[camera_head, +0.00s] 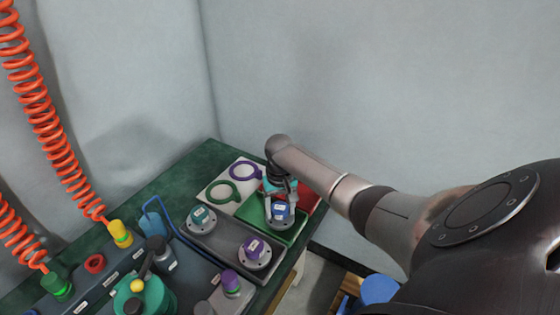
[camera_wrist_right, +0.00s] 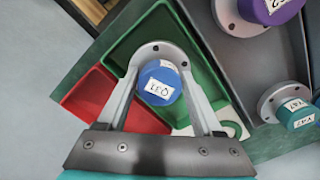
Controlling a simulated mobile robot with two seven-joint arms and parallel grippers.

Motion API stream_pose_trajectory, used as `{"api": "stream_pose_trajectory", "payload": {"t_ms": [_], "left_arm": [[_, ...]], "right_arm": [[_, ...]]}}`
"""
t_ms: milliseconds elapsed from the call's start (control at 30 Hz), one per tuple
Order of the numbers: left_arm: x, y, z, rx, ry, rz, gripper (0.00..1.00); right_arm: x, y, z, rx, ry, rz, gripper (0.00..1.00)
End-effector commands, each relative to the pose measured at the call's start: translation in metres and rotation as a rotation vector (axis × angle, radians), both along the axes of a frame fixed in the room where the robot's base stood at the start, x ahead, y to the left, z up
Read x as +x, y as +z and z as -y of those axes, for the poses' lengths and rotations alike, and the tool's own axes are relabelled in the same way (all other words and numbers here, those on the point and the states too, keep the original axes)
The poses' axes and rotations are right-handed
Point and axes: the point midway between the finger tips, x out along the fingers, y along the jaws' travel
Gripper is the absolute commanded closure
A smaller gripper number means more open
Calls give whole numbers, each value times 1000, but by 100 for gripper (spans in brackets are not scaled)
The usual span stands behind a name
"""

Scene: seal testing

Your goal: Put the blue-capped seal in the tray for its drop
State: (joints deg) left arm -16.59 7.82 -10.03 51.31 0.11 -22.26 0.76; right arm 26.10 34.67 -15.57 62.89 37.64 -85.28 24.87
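The blue-capped seal (camera_head: 281,211) has a blue cap with a white label on a grey round flange; it also shows in the right wrist view (camera_wrist_right: 158,85). It is upright within the outline of the green tray (camera_head: 286,237), beside the red tray (camera_head: 308,196). Whether its flange touches the tray floor I cannot tell. My right gripper (camera_wrist_right: 160,75) has one finger on each side of the cap, close against it, and looks shut on it. The green tray (camera_wrist_right: 150,28) and red tray (camera_wrist_right: 93,97) adjoin in the wrist view. My left gripper is not in view.
A grey holder (camera_head: 225,240) left of the trays carries a teal-capped seal (camera_head: 203,217) and a purple-capped seal (camera_head: 255,250). Orange coiled hoses (camera_head: 45,125) hang at left.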

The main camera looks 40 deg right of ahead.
Motion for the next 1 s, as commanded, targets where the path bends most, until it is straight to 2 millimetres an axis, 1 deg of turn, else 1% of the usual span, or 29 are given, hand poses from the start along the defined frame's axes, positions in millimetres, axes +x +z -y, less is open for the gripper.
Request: {"api": "stream_pose_trajectory", "payload": {"t_ms": [33,167,200,433,567,667,933,1000], "left_arm": [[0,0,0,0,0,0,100],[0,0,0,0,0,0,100],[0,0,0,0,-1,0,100],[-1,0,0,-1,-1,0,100],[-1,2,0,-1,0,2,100],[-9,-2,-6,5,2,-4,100],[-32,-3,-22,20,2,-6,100],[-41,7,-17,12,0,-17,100]], "right_arm": [[0,0,0,0,0,0,26],[0,0,0,0,0,0,11],[0,0,0,0,0,0,9],[0,1,0,0,0,0,9],[0,6,0,0,0,1,9],[0,13,0,0,0,0,9],[0,39,0,0,0,1,9],[1,61,0,0,1,2,9]]}}
